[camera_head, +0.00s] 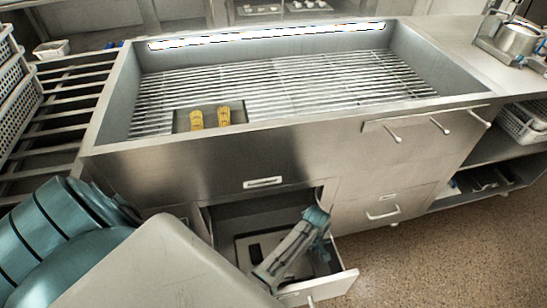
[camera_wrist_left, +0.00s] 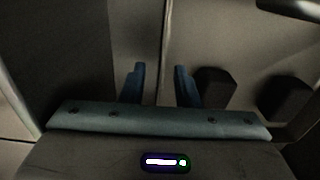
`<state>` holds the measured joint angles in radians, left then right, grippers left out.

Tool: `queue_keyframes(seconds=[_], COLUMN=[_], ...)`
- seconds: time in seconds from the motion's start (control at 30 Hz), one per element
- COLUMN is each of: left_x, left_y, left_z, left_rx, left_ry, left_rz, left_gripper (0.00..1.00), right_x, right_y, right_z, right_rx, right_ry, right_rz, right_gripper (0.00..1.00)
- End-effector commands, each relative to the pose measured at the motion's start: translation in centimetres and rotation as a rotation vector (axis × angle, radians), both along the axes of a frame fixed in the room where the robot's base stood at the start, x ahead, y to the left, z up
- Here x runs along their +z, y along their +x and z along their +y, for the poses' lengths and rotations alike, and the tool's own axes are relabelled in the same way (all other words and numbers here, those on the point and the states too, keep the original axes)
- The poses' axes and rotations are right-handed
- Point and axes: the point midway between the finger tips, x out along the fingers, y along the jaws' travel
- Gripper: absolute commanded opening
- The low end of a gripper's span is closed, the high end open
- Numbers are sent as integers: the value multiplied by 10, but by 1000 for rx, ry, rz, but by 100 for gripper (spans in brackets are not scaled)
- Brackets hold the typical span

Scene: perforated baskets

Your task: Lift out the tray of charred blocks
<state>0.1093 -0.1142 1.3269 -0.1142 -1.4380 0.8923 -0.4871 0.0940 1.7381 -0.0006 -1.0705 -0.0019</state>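A low drawer (camera_head: 347,282) stands open under the grill. In it lies a flat grey tray (camera_head: 243,243) with a dark charred block (camera_head: 254,250) on it. My left gripper (camera_head: 319,222) is down in the drawer, at the tray's right side; its forearm covers part of the tray. The left wrist view shows its two blue fingers (camera_wrist_left: 160,85) apart, with a thin upright edge (camera_wrist_left: 166,40) between them. I cannot tell whether they touch it. Two dark blocks (camera_wrist_left: 213,88) (camera_wrist_left: 287,96) lie right of the fingers there. My right gripper is out of view.
Above the drawer is a long steel grill (camera_head: 290,85) with two yellow items (camera_head: 196,119) on a dark plate. Closed drawers (camera_head: 383,212) are to the right. White perforated baskets (camera_head: 18,90) stand far left. The floor (camera_head: 450,255) at lower right is clear.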

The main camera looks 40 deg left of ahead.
Motion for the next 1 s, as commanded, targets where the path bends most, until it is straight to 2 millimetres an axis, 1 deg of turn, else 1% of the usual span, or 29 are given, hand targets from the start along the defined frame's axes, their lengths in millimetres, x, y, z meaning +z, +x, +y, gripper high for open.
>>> queue_keyframes(seconds=[0.13,0.27,0.3,0.63,0.73,0.87,0.93,1.0], left_x=[1,1,1,1,5,21,35,49], left_y=[0,0,0,1,1,1,1,2], left_z=[0,0,0,0,0,0,0,0], left_rx=[0,0,0,0,0,0,0,0], left_ry=[0,0,0,1,1,0,1,1], left_rz=[0,0,0,-1,-2,-4,-5,-5], left_gripper=[28,3,0,0,0,0,0,0], right_x=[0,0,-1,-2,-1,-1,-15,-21], right_y=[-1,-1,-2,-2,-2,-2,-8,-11], right_z=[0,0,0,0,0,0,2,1], right_rx=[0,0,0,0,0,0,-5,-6], right_ry=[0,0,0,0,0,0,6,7], right_rz=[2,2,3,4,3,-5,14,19], right_gripper=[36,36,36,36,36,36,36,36])
